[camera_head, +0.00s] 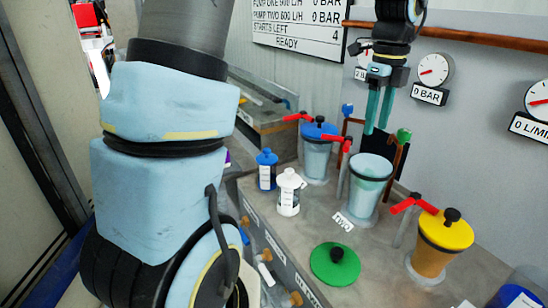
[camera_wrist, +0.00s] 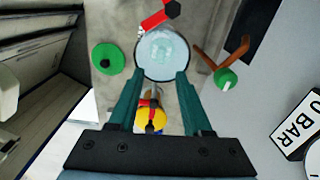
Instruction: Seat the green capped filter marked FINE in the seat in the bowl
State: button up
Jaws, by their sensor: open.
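The open bowl (camera_head: 353,190) is a clear pale-blue vessel without a lid; its round mouth also shows in the wrist view (camera_wrist: 162,55). I see no filter standing out of it, and its seat cannot be made out. A green cap (camera_head: 403,136) shows at the dark rack behind the bowl, and in the wrist view (camera_wrist: 226,78) it is right of the bowl. Its body is mostly hidden and no FINE mark is readable. My gripper (camera_head: 375,130) is above the bowl, pointing down, open and empty; its fingertips (camera_wrist: 155,77) show beside the bowl's near rim.
A green lid (camera_head: 335,264) with a black knob lies on the bench. Blue-lidded (camera_head: 317,150) and yellow-lidded (camera_head: 432,250) bowls stand either side. Red valve handles (camera_head: 407,204) rise nearby. Blue-capped (camera_head: 266,171) and white-capped (camera_head: 288,193) containers stand left. Wall gauges (camera_head: 433,69) are behind.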

jog(key=s+a+f+n, duration=0.1)
jog(key=a+f+n, duration=0.2)
jog(key=a+n, duration=0.6)
jog(key=s+a+f+n+t, duration=0.1)
jog(key=s+a+f+n, duration=0.1)
jog(key=a+n, duration=0.8)
jog(key=s+a+f+n, duration=0.1)
jog(key=a+f+n, duration=0.4)
jog(key=a+n, duration=0.4)
jog(key=shift+s+a+t, duration=0.15)
jog(key=shift+a+t, duration=0.15)
jog(key=shift+a, duration=0.4)
